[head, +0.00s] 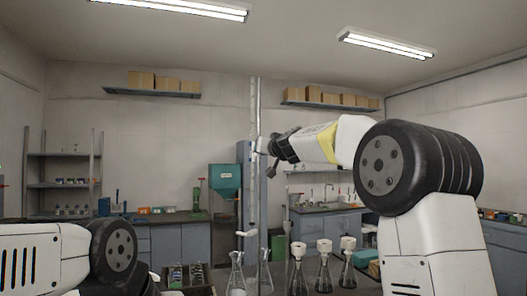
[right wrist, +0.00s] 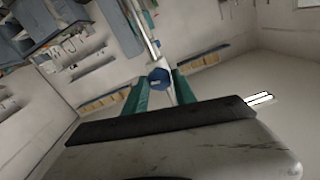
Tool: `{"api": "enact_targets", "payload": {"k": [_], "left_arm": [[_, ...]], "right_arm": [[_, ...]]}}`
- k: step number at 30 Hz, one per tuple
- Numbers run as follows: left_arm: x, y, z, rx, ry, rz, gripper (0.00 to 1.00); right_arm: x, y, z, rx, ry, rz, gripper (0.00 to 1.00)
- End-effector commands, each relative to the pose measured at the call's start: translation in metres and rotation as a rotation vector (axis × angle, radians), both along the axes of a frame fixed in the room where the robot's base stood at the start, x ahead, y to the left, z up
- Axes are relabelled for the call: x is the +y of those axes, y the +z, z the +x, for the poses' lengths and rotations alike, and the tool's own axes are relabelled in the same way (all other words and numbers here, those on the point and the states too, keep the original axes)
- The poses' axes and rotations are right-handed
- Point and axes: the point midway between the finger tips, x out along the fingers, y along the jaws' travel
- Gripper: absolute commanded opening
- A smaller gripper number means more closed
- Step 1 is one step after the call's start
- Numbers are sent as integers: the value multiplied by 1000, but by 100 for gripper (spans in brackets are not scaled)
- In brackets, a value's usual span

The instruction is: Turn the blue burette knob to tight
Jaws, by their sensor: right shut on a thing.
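The burette (head: 254,190) is a tall clear upright tube near the middle of the head view. My right gripper (head: 268,150) reaches it from the right at its upper part. In the right wrist view, the round blue knob (right wrist: 157,75) sits between the two teal fingers of my right gripper (right wrist: 158,90), which is shut on it. The knob's exact turn angle cannot be told. In the head view the knob is largely hidden by the gripper. My left arm is low at the left edge of the head view, and its gripper is out of view.
A conical flask (head: 236,277) stands at the foot of the burette, with another (head: 265,275) beside it. Several flasks with white funnels (head: 323,262) stand to the right. A dark tray (head: 190,278) lies to the left. Around the upper burette the air is open.

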Motion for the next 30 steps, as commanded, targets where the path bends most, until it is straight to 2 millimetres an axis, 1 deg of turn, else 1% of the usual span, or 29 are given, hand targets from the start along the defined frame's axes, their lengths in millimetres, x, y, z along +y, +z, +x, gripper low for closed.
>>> {"api": "enact_targets", "payload": {"k": [30], "left_arm": [[0,0,0,0,0,0,40]], "right_arm": [[-3,-2,1,295,-1,908,0]]}}
